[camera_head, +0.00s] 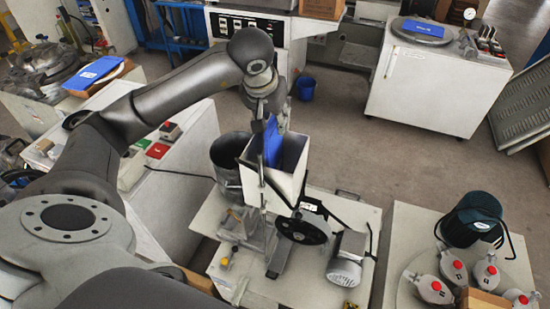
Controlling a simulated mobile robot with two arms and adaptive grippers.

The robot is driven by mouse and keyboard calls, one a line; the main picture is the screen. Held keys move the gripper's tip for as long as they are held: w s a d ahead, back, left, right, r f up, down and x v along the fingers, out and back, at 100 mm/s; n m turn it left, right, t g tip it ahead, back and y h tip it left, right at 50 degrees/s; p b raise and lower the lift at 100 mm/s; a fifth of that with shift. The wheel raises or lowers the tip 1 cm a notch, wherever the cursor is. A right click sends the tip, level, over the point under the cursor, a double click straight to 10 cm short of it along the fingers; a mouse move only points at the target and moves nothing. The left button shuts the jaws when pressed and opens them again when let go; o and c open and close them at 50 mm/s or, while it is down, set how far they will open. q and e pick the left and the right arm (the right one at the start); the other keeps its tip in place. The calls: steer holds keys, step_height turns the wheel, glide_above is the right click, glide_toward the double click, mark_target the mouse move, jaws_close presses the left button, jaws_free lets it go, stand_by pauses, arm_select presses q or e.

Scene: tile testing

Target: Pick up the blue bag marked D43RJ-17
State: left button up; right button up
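A blue bag (273,143) stands upright, seen nearly edge-on, at the mouth of a white square hopper (289,184) in the middle of the view. My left gripper (265,118) points down right at the top of this bag. The fingers overlap the bag, and I cannot tell whether they are closed on it. Another blue bag (94,72) lies flat at the upper left. A third blue bag (422,28) lies on a round lid on the white cabinet at the upper right. No marking is readable on any bag. My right gripper is out of view.
A dark metal bucket (229,160) stands beside the hopper on the machine's white base (210,215). A motor (346,262) sits at its right. A white cabinet (440,85) stands at the back right. A table with several red-topped grey vessels is at the lower right.

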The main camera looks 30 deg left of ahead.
mark_target(275, 130)
arm_select(q)
steer(key=shift+w+f, duration=0.25)
steer(key=shift+f, duration=0.15)
steer(key=shift+w+a+f, duration=0.15)
steer(key=shift+a+f, duration=0.05)
steer(key=shift+f, duration=0.05)
steer(key=p+x, duration=0.2)
steer(key=x, duration=0.2)
steer(key=shift+w+a+f+p, duration=0.1)
steer(key=shift+w+f+p, duration=0.05)
steer(key=shift+f+p, duration=0.2)
steer(key=shift+f, duration=0.1)
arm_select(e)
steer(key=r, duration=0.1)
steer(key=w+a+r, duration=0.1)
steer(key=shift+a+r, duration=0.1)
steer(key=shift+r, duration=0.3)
arm_select(q)
jaws_close()
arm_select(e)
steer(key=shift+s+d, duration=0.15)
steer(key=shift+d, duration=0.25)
